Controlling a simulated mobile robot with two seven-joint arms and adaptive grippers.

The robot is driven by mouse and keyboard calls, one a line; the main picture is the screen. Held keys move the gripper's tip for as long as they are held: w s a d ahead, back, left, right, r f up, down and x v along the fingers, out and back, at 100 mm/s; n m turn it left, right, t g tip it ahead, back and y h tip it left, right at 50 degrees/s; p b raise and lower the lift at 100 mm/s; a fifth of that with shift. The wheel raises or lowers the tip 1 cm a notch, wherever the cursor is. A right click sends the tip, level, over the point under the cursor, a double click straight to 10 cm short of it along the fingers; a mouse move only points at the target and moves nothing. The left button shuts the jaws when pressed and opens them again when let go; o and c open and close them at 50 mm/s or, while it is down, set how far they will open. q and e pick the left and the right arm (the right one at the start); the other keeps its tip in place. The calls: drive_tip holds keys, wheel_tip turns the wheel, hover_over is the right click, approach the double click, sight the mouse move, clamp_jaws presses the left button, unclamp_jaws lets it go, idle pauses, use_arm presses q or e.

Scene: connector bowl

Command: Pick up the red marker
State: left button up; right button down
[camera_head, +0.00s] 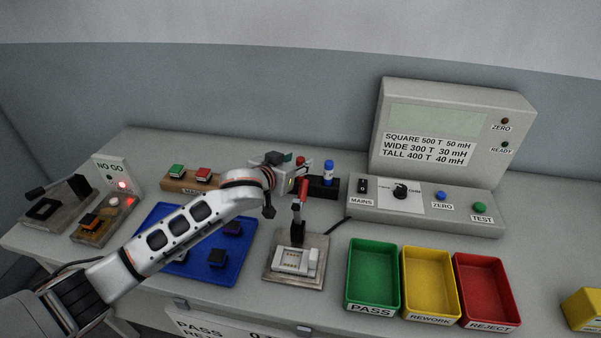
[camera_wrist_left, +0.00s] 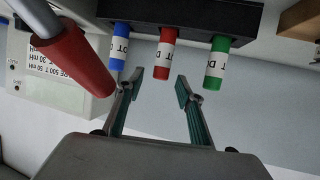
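The red marker (camera_wrist_left: 163,60) stands in a black holder (camera_wrist_left: 180,14) between a blue marker (camera_wrist_left: 118,45) and a green marker (camera_wrist_left: 216,62). My left gripper (camera_wrist_left: 160,88) is open and empty, its two fingers pointing at the red marker, which lies just beyond and between the tips. In the head view, the red marker's top (camera_head: 300,160) shows beside my left gripper (camera_head: 288,160), and the blue marker (camera_head: 328,172) stands to its right. The green marker is hidden there behind my gripper. My right gripper is not in view.
A red-handled lever fixture (camera_head: 303,190) stands close in front of the holder; its handle (camera_wrist_left: 70,60) looms at left in the wrist view. A blue mat (camera_head: 160,215) lies below my arm. Green (camera_head: 350,275), yellow (camera_head: 430,252) and red (camera_head: 480,262) bins stand at right.

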use_arm(q)
drive_tip(key=shift+x, duration=1.5)
clamp_jaws()
drive_tip(key=shift+r, duration=0.1)
wheel_tip(320, 180, up, 20)
drive_tip(key=shift+p, duration=0.3)
drive_tip(key=c, duration=0.7)
unclamp_jaws()
drive_tip(key=c, duration=0.3)
